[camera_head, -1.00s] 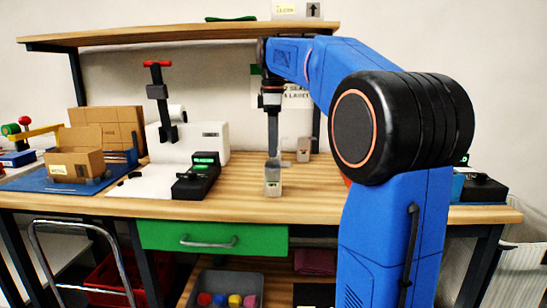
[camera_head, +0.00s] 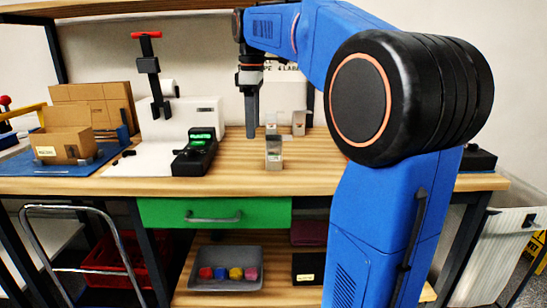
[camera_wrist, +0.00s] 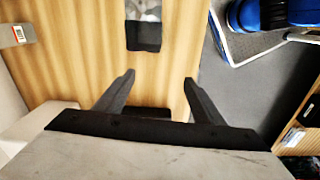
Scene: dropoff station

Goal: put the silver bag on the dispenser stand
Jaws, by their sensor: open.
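A small grey, shiny, box-like object (camera_head: 274,154) stands upright near the middle of the wooden bench. It may be the silver bag, but I cannot tell for sure. In the wrist view a mottled silver-grey piece with a black end (camera_wrist: 143,28) lies ahead of my fingers, cut by the top edge. A second small grey object (camera_head: 299,123) stands behind to the right; I cannot tell which is the dispenser stand. My gripper (camera_head: 252,137) points down, left of and apart from the front object. In the wrist view my gripper (camera_wrist: 158,78) has spread fingers with nothing between them.
A black device with green display (camera_head: 195,152) and a white machine with a red-handled lever (camera_head: 148,75) stand left of my gripper. A cardboard box (camera_head: 62,145) sits on a blue mat farther left. The bench front (camera_head: 240,183) is clear around the middle.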

